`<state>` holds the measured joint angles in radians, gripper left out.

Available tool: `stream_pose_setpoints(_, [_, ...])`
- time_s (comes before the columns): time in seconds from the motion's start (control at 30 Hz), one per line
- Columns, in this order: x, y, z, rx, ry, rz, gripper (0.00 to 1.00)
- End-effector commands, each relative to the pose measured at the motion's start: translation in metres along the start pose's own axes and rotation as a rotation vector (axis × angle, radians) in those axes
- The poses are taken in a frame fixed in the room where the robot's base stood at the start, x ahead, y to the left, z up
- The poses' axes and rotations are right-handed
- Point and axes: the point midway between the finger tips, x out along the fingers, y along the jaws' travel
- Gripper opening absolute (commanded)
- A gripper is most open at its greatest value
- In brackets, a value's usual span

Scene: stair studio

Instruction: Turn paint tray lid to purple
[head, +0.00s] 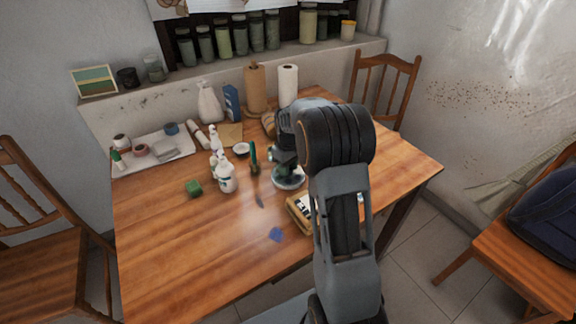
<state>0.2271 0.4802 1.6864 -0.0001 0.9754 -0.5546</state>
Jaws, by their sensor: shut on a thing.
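What looks like the round paint tray (291,184), pale with a darker rim, sits on the wooden table right under my gripper. My gripper (285,168) points down at its top and is shut on what seems to be its lid. My gripper and arm cover most of the lid, so its colours and the side it is turned to cannot be made out.
A yellowish box (300,208) lies just in front, partly behind my arm. A blue piece (276,235) lies nearer. The table's front left is clear.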

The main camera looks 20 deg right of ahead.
Motion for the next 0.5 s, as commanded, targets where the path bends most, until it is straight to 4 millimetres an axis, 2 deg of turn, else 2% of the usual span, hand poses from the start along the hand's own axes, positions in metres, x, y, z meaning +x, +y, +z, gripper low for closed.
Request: stream_pose_setpoints(0.5, [-0.0019, 0.0002, -0.0006, 0.478, 0.002, 0.000, 0.10])
